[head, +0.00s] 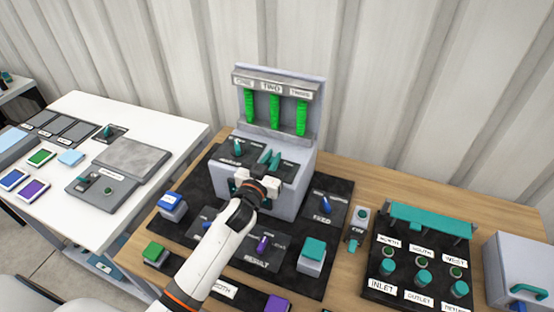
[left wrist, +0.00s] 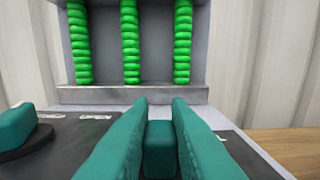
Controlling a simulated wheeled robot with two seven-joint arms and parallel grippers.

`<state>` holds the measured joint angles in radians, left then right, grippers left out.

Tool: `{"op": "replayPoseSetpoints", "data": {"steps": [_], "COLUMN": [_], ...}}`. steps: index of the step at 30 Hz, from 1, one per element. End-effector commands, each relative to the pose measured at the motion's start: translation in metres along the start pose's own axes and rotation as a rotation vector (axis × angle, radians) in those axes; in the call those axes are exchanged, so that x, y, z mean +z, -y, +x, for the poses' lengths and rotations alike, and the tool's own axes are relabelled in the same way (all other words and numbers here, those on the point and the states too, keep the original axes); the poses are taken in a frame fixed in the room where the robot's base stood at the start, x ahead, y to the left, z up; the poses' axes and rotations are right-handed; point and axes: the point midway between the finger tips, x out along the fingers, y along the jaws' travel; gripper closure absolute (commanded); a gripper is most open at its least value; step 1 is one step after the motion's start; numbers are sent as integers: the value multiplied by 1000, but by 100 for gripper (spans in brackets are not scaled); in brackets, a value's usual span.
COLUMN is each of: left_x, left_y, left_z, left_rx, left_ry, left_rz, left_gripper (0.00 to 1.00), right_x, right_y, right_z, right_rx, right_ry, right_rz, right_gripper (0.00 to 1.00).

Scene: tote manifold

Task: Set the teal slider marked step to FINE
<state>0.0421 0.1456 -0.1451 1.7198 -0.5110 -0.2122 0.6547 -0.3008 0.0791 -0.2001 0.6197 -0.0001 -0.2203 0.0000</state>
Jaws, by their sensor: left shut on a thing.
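My left gripper (head: 269,158) reaches over the top panel of the grey console (head: 290,198) at the middle of the head view. In the left wrist view its two teal fingers (left wrist: 159,103) stand on both sides of a teal block, the teal slider (left wrist: 160,138), and are shut on it. The fingers cover much of the slider, and I cannot read its marking or the FINE label. A second teal control (head: 238,147) is left of the gripper on the same panel; it also shows in the left wrist view (left wrist: 17,127) on a dark round base. My right gripper is not in view.
Green coiled columns (head: 275,112) rise at the console's back. A valve board (head: 376,243) is at right. Bare wood (head: 350,170) lies behind right.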

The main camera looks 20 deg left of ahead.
Motion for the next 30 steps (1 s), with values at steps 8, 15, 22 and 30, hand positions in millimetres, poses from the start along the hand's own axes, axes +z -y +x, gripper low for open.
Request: {"op": "replayPoseSetpoints", "data": {"steps": [8, 15, 22, 30], "left_x": [1, 0, -2, -3], "left_y": [-2, -1, -2, -2], "left_z": [0, -1, -30, -88], "left_rx": [4, 3, 3, 4], "left_ry": [0, 0, -1, -2], "left_rz": [4, 2, 3, 2], "left_gripper": [62, 62, 62, 62], "right_x": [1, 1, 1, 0], "right_y": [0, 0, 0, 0], "right_z": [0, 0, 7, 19], "right_rx": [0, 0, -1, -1], "right_ry": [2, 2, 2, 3], "right_rz": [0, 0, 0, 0], "right_gripper": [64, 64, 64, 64]}}
